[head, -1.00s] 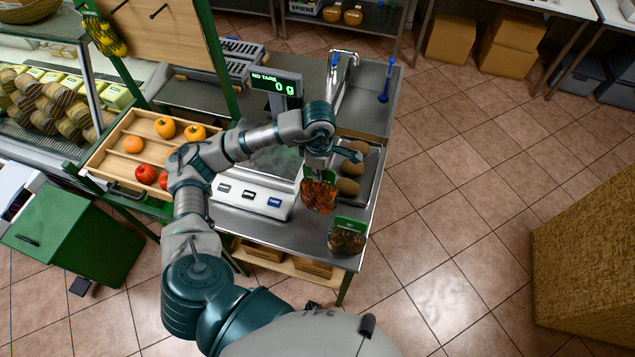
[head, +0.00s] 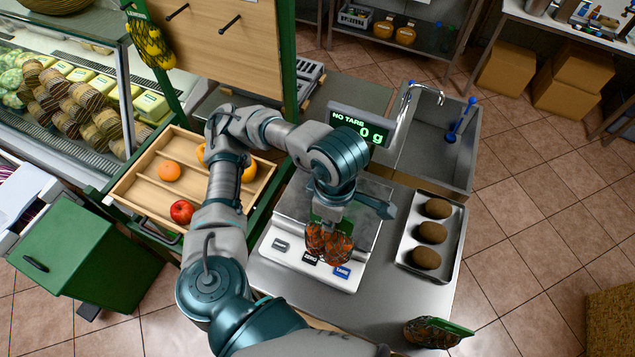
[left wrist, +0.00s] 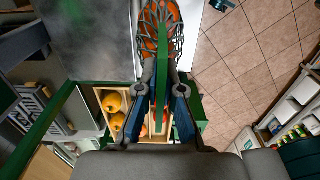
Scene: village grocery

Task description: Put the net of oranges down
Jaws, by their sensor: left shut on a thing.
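The net of oranges (head: 329,243) hangs below my left gripper (head: 332,205), in front of the weighing scale's (head: 345,270) front part in the head view. The scale's display (head: 362,128) reads 0 g. In the left wrist view my left gripper (left wrist: 162,88) is shut on the net's green label strip (left wrist: 161,62), and the orange fruit in dark mesh (left wrist: 161,28) lies beyond the fingertips. The net's underside is hidden, so a gap to the scale cannot be seen. My right gripper is not in view.
A second, dark net with a green label (head: 432,332) lies at the counter's front right. A metal tray (head: 452,245) with brown loaves or potatoes stands right of the scale, before a sink (head: 470,150). A wooden fruit crate (head: 128,195) is left. Bare counter (head: 385,300) lies in front.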

